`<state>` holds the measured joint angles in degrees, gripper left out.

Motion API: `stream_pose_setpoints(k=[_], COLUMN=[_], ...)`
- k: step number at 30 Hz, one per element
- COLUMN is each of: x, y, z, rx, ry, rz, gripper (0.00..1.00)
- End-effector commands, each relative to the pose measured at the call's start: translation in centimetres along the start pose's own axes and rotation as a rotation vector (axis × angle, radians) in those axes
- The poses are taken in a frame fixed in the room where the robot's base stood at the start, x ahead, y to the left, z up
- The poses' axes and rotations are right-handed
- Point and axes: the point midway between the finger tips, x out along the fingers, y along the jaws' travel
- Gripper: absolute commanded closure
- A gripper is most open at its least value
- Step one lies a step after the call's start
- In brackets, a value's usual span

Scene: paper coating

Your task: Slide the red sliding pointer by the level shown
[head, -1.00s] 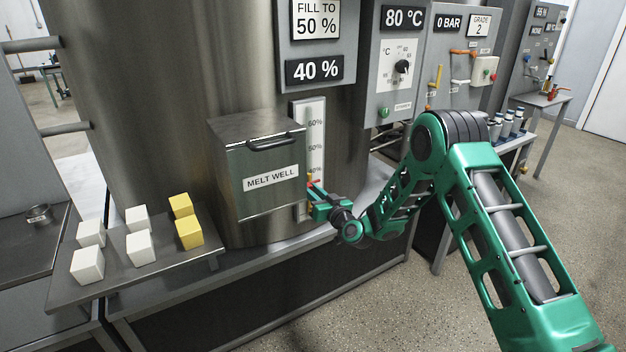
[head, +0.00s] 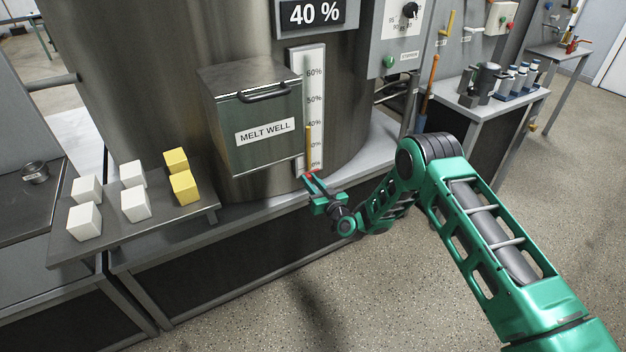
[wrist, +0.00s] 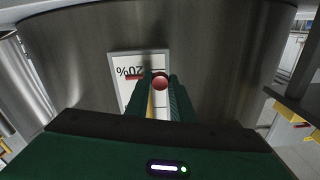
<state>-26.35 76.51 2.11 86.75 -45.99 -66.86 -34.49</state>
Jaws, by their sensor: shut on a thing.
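The red sliding pointer shows as a small red spot (head: 310,175) at the lower end of the white level gauge (head: 298,60). In the wrist view its round red knob (wrist: 160,82) is between my fingers, with a red bar beside an upside-down 20% label. My gripper (head: 312,181) is shut on the knob. The yellow level column (head: 308,138) in the gauge tops out near the 40% mark, well above the pointer. A display (head: 316,13) reads 40 %. My fingers partly hide the pointer and the gauge's lower end.
The melt well box (head: 252,130) juts from the tank just left of the gauge. White and yellow blocks stand on a tray (head: 140,221) at the left. A side table (head: 478,107) with a jug and bottles stands at the right. The floor in front is clear.

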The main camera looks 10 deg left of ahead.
Motion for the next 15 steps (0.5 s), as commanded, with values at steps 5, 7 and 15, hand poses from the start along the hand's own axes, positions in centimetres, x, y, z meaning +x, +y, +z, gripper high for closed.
stream_pose_setpoints(k=[5, 7, 15], x=[-0.16, -0.16, -0.1], y=[0.53, 0.52, 0.19], z=[0.4, 0.45, 0.33], rx=[-0.009, -0.01, -0.006], ry=[-0.007, -0.008, -0.006], rz=[0.006, 0.006, 0.003], gripper=[1.0, 0.74, 0.6])
